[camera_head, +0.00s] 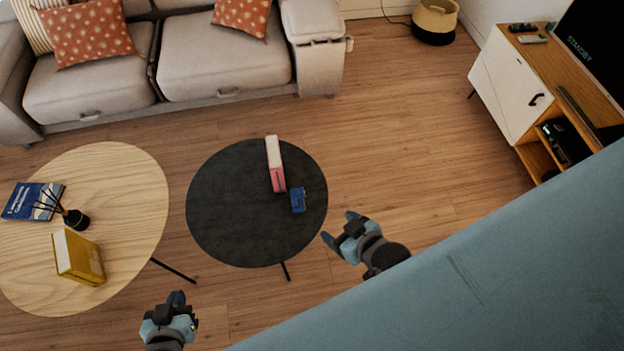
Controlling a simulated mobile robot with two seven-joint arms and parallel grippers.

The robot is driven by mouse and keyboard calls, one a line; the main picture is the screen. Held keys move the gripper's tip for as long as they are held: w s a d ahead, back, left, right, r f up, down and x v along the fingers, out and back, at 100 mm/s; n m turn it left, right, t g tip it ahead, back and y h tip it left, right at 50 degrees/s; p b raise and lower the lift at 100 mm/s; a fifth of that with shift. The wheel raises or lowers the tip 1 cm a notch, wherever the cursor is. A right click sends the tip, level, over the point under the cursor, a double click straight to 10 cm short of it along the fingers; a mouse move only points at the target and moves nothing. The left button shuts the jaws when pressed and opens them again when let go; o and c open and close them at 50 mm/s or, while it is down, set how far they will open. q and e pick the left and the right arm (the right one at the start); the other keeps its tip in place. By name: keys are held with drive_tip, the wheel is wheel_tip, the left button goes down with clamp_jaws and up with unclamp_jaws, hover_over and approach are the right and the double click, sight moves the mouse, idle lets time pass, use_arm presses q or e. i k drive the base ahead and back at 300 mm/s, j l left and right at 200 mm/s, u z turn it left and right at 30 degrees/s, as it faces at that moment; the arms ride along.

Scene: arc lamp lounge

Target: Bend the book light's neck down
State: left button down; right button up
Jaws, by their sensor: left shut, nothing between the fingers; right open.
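A small blue object (298,200), which looks like the book light, lies on the round black table (225,215), right of its middle. It is too small to make out its neck or how that is bent. A white and pink book (274,163) stands just behind and left of it. My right gripper (339,227) is open and empty, just off the table's lower right edge, apart from the blue object. My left gripper (177,297) is shut and empty, lower left of the black table and apart from it.
A round wooden table (120,190) on the left bears a blue book (32,201), a reed diffuser (76,219) and a yellow book (78,258). A sofa (225,60) stands behind. A TV cabinet (510,85) is at right. Floor between black table and cabinet is clear.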

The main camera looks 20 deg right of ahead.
sight(296, 194)
drive_tip(key=k+l, duration=1.1)
drive_tip(key=k, duration=0.15)
